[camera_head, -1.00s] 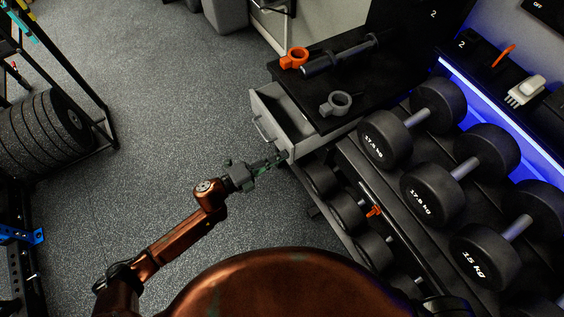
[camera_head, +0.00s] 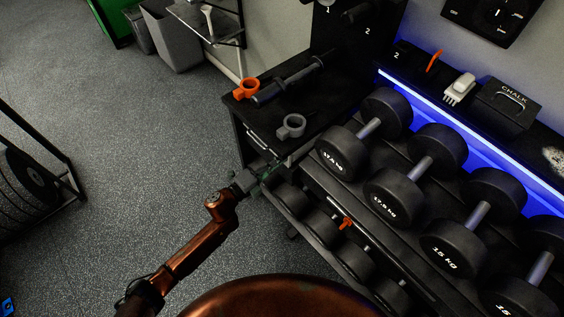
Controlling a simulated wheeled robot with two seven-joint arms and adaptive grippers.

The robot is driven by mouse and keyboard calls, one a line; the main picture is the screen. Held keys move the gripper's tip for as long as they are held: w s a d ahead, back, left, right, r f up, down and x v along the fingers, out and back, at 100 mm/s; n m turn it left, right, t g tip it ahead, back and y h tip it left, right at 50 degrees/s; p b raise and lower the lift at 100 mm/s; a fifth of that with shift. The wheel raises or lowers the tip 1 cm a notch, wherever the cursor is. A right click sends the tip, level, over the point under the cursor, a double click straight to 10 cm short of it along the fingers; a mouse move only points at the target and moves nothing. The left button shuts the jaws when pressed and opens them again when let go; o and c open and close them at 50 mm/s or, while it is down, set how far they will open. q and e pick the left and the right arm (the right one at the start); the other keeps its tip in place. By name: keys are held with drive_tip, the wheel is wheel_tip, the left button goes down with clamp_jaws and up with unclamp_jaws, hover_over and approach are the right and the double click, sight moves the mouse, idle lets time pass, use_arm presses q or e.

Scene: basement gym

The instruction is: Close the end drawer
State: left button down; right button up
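The end drawer (camera_head: 262,143) is in the end of the black rack unit, under its black top. Its front, with a pale handle, looks flush or nearly flush with the unit; a small remaining gap cannot be ruled out. My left gripper (camera_head: 268,170) is at the near corner of the drawer front, pointing toward the rack. It looks close to or touching that corner; contact is unclear. Its fingers are small and dark, so their opening cannot be made out. My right gripper is not in view.
On the unit's top are an orange collar (camera_head: 246,88), a grey collar (camera_head: 291,126) and a dark bar (camera_head: 287,80). Dumbbells (camera_head: 341,152) fill the rack to the right. A weight-plate stand (camera_head: 35,180) is at left. Open floor (camera_head: 140,130) lies between.

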use_arm(q)
drive_tip(key=shift+r, duration=0.15)
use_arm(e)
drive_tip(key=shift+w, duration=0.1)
use_arm(q)
drive_tip(key=p+v, duration=0.2)
drive_tip(key=v, duration=1.2)
drive_tip(key=shift+p, duration=0.35)
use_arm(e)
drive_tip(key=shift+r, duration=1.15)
